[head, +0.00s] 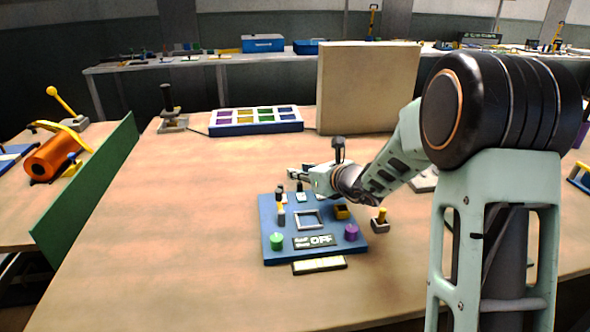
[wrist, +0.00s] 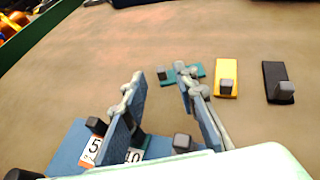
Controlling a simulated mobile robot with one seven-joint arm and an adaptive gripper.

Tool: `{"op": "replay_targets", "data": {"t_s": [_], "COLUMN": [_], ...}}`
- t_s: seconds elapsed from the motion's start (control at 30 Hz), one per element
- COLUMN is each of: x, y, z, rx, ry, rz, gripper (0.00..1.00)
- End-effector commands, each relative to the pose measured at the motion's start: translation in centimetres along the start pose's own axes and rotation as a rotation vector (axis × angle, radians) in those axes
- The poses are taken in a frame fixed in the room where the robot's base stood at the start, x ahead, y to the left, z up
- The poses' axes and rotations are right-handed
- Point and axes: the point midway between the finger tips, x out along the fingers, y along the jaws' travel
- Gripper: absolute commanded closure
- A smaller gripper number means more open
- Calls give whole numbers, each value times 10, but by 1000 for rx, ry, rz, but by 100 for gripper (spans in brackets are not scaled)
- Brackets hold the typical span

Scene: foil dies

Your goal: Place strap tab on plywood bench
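My gripper (head: 297,174) is above the back edge of a blue panel (head: 268,240) on the plywood bench (head: 160,230). In the wrist view its two blue-padded fingers (wrist: 158,85) stand apart with nothing seen gripped between them. Beyond the fingertips, a teal tab (wrist: 194,72), a yellow tab (wrist: 228,67) and a black tab (wrist: 273,70), each with a grey block, lie on a brown surface. I cannot tell which thing is the strap tab. Labels "5" (wrist: 91,150) and "10" (wrist: 133,156) show on or beside the panel near the fingers.
A tray with coloured cells (head: 255,129) and an upright board (head: 365,85) stand at the back. A green divider (head: 90,190) edges the left. The bench's left part is clear.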

Motion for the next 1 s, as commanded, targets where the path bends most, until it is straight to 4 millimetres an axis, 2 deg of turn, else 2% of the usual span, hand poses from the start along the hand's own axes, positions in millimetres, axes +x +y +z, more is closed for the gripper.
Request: {"op": "replay_targets", "data": {"t_s": [0.03,0.2,0.4,0.87,1.0], "x": [-13,-47,-71,-77,-76], "y": [-1,-1,0,1,14], "z": [2,2,1,1,14], "rx": [0,1,0,-8,-134], "ry": [-2,-1,-1,1,15], "rz": [-3,-3,-1,2,32], "gripper": [73,73,73,73,73]}}
